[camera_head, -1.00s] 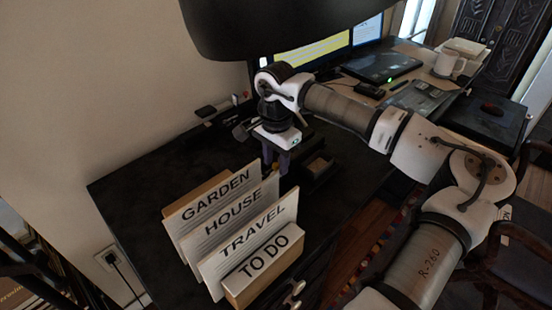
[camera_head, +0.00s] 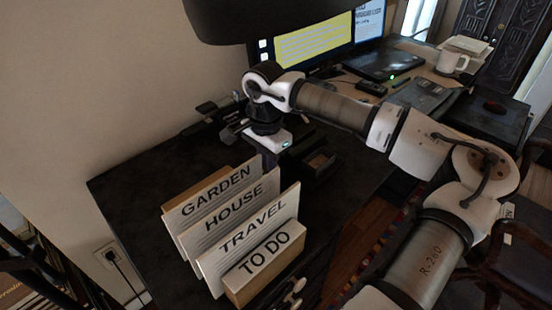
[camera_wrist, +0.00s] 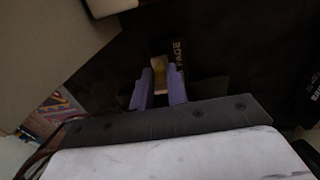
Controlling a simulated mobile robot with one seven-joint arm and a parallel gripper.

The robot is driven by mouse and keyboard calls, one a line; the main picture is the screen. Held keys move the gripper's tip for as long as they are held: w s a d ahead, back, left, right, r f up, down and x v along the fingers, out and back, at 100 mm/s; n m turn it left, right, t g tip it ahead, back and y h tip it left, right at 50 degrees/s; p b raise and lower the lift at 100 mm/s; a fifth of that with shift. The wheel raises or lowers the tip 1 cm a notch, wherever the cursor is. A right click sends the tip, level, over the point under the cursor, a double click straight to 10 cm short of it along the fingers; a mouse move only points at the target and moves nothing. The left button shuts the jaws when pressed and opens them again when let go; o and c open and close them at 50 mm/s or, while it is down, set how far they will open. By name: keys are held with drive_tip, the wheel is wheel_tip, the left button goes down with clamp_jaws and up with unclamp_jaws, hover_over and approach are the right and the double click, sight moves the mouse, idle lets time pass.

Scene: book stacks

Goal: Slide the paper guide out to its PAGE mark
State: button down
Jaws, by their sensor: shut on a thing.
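My gripper (camera_wrist: 159,88) shows in the wrist view with its purple fingers shut on a small yellowish piece, which I take to be part of the paper guide (camera_wrist: 160,66). The PAGE mark (camera_wrist: 179,56) is light lettering on the dark surface just right of this piece. The rest of the guide is dark or hidden. In the head view my gripper (camera_head: 270,159) points down over the black desk, behind the lettered cards. Its fingertips and the guide are hard to make out there.
A holder with cards GARDEN, HOUSE, TRAVEL and TO DO (camera_head: 264,253) stands in front of my gripper. A small open black box (camera_head: 320,163) is right of it. A black lamp shade (camera_head: 265,18) hangs above; a monitor (camera_head: 312,45) stands behind. The desk's left part is clear.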

drive_tip(key=shift+s+a, duration=0.4)
drive_tip(key=c, duration=1.4)
unclamp_jaws()
drive_tip(key=shift+a, duration=0.1)
drive_tip(key=shift+o, duration=0.2)
wheel_tip(320, 180, up, 14)
drive_tip(key=shift+s+f, duration=0.1)
